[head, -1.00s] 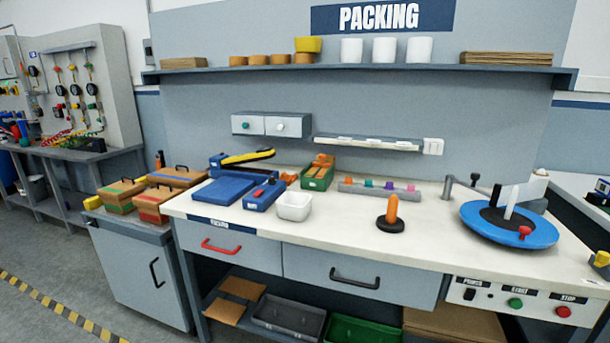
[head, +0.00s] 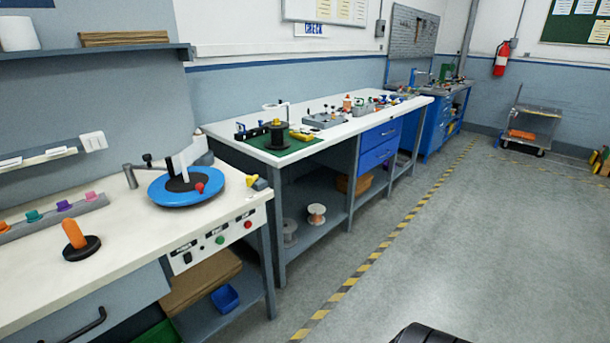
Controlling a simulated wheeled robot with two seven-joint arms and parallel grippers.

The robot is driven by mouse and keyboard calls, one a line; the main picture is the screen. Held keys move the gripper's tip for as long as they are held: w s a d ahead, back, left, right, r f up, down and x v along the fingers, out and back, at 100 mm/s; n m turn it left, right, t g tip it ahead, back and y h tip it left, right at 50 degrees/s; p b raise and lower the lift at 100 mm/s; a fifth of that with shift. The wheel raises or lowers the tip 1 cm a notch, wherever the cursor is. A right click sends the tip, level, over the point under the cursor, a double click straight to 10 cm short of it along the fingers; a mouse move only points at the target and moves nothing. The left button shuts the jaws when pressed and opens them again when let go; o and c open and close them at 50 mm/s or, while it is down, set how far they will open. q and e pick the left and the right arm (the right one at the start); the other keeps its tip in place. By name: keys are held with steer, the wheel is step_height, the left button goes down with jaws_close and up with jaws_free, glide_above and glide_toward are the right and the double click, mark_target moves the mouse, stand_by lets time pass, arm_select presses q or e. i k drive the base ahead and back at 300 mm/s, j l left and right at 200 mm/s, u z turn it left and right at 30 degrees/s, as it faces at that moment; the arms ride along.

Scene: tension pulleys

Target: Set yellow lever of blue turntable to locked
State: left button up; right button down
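The blue turntable (head: 161,196) lies on the right end of the white packing bench in the head view. It has a dark centre, a white upright piece (head: 181,163) and a red knob (head: 199,188) on its rim side. A small yellow lever (head: 251,181) with a grey part sits just right of the turntable, at the bench's right edge. It is too small to tell which position it is set to. Neither of my grippers is in view.
A control panel (head: 213,241) with green and red buttons is on the bench front below the turntable. An orange peg (head: 73,233) stands on a black base to the left. A second bench (head: 320,137) runs behind. Open grey floor (head: 450,250) lies to the right.

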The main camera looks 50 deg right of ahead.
mark_target(250, 180)
steer(key=k+l+z, duration=0.15)
steer(key=z, duration=0.95)
